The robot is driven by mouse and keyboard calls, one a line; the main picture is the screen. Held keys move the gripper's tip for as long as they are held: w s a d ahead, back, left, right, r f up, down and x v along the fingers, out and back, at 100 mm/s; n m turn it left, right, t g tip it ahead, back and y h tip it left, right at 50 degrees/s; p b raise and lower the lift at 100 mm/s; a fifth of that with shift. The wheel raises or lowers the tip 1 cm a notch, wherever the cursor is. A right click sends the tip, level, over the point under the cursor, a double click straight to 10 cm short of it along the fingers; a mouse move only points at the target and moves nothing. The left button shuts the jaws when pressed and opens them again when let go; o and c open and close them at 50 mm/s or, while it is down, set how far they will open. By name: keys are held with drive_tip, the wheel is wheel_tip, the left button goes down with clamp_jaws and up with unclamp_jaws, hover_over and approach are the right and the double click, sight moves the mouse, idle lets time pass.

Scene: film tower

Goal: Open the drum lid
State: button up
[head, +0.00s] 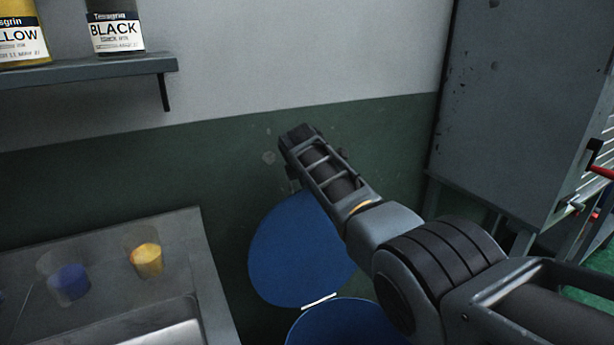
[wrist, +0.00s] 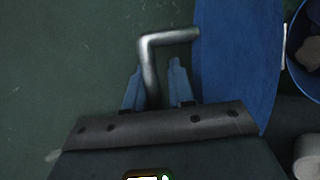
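The blue drum lid (head: 295,250) is swung up and stands steeply tilted at the drum's back edge; it also shows in the wrist view (wrist: 238,60). The blue drum (head: 340,325) is below it, partly cut off by the frame, with its mouth partly visible in the wrist view (wrist: 299,62). A bent metal handle (wrist: 168,38) sticks out from the lid. My gripper (wrist: 157,72) has its two fingers apart on either side of the handle's bar, with a visible gap at the right finger. In the head view my wrist hides the fingertips.
A grey counter (head: 190,240) with a sink and cups of blue (head: 70,283) and yellow (head: 147,261) stands at left. A shelf (head: 90,71) with bottles is above it. A grey metal cabinet (head: 515,110) stands at right. The green wall is close behind the lid.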

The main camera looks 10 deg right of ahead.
drive_tip(key=shift+r, duration=0.1)
drive_tip(key=v, duration=0.7)
drive_tip(key=shift+s+p, duration=0.3)
drive_tip(key=shift+p, duration=0.05)
drive_tip(key=shift+a, duration=0.1)
